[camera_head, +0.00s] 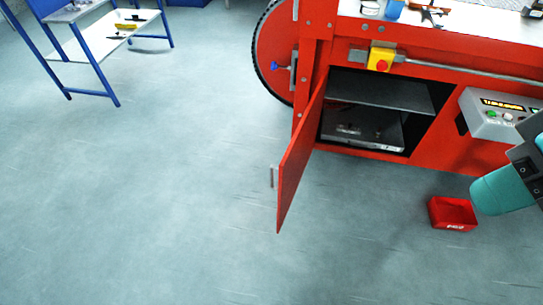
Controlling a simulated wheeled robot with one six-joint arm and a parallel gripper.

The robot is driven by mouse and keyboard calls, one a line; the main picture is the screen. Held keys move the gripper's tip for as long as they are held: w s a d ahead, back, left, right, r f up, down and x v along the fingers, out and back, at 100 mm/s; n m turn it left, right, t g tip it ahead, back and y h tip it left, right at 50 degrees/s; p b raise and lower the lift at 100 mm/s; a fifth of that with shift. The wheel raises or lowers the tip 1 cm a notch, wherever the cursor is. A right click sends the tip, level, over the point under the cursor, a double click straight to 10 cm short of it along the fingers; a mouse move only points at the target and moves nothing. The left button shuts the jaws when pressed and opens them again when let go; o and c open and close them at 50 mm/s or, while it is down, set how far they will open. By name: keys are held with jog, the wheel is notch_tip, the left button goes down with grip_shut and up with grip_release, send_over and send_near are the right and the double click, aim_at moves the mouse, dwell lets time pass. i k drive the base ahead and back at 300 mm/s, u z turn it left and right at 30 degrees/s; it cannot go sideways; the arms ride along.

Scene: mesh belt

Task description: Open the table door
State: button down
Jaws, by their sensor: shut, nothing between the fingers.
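The red table door (300,165) is hinged at the left side of the cabinet opening and stands swung wide open toward the front. Its small grey handle (274,176) is on the door's outer face, near the free edge. The red table (440,83) shows its open compartment, with a dark shelf (380,92) and a grey flat item (362,127) below it. Part of my arm, teal and dark grey, enters at the right edge, well apart from the door. My gripper itself does not show.
A small red bin (453,213) sits on the floor at the right. A grey control box (495,115) and a yellow-red stop button (381,59) are on the table front. A blue-framed bench (95,50) stands upper left. The floor left and front is clear.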

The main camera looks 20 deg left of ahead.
aim_at(291, 168)
jog(key=u, duration=1.8)
jog(key=i, duration=4.7)
jog(key=z, duration=4.65)
